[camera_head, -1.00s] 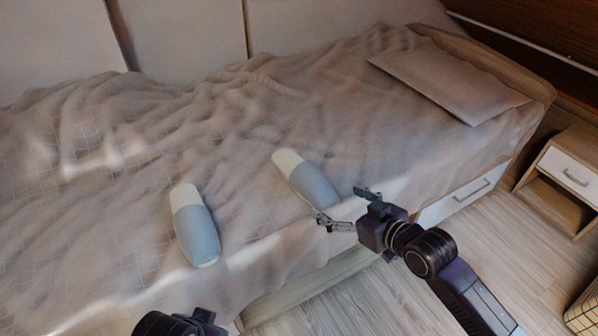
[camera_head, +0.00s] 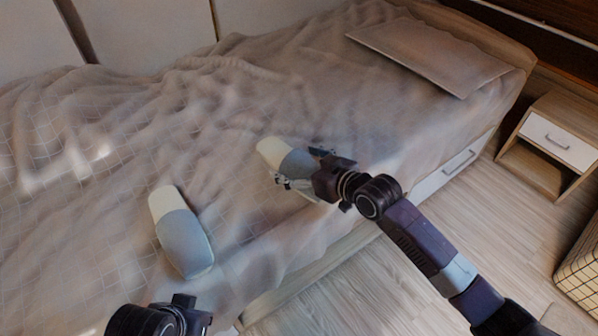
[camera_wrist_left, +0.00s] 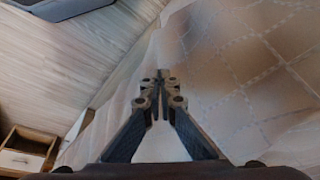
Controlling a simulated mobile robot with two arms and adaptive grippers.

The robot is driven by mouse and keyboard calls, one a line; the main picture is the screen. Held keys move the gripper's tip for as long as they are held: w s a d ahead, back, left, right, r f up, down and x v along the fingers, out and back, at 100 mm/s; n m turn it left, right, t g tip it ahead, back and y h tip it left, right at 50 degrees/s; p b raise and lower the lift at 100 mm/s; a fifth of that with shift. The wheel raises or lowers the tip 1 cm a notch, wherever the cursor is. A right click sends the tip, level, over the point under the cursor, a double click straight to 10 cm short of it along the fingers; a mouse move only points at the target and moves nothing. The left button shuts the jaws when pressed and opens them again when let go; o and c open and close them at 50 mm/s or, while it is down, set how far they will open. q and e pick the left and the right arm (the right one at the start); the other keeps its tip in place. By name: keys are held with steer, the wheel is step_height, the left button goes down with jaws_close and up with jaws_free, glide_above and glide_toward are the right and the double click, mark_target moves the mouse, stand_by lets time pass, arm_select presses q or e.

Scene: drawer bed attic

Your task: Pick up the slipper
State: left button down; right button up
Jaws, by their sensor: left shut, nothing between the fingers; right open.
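Two grey-blue slippers with cream ends lie on the bed (camera_head: 90,240). One slipper (camera_head: 183,238) is left of centre, with no gripper at it. The other slipper (camera_head: 281,155) is near the middle. My right gripper (camera_head: 302,168) is open, with its fingers on either side of that slipper; the gripper partly hides it. I cannot tell whether the fingers touch it. My left gripper (camera_wrist_left: 161,80) is shut and empty in the left wrist view, near the bed's edge. In the head view only part of it shows at the bottom left.
A flat pillow (camera_head: 430,52) lies at the bed's far right end. A white drawer front (camera_head: 445,174) is in the bed's side. A wooden nightstand (camera_head: 545,138) and a checked basket (camera_head: 580,262) stand on the right. Wooden floor (camera_head: 350,285) is open in front of the bed.

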steer(key=shift+w+a+f, duration=0.25)
steer(key=shift+w+a, duration=0.1)
steer(key=shift+w, duration=0.05)
steer(key=c, duration=1.2)
steer(key=shift+c, duration=0.2)
steer(key=shift+r, duration=0.15)
